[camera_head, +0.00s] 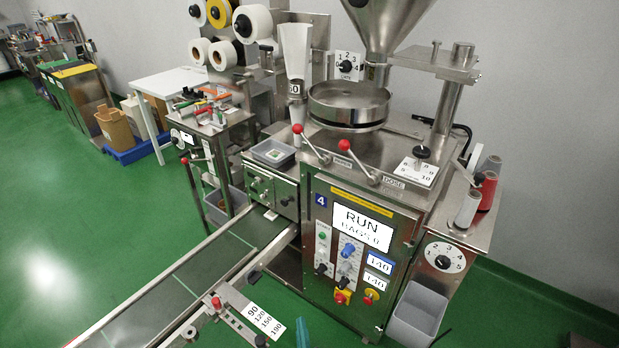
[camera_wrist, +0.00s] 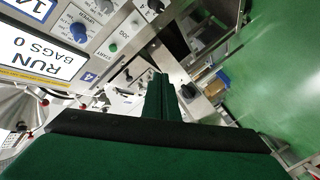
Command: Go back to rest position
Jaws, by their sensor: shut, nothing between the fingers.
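My gripper (camera_wrist: 160,82) shows in the wrist view as dark green fingers behind a wide black edge. The fingers are together with nothing between them. They point toward the packing machine, whose front panel is close by at the upper left of that view, tilted in the picture. The panel's display reads RUN, BAGS 0. In the head view the packing machine (camera_head: 338,195) stands upright with the same display (camera_head: 361,228). I cannot make out my gripper clearly in the head view, and how far it is from the panel is hard to judge.
A conveyor (camera_head: 165,285) runs from the machine to the lower left, with a scale plate (camera_head: 262,318) beside it. Red-knobbed levers (camera_head: 312,147) stick out above the panel. Green floor (camera_head: 75,195) is open at the left.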

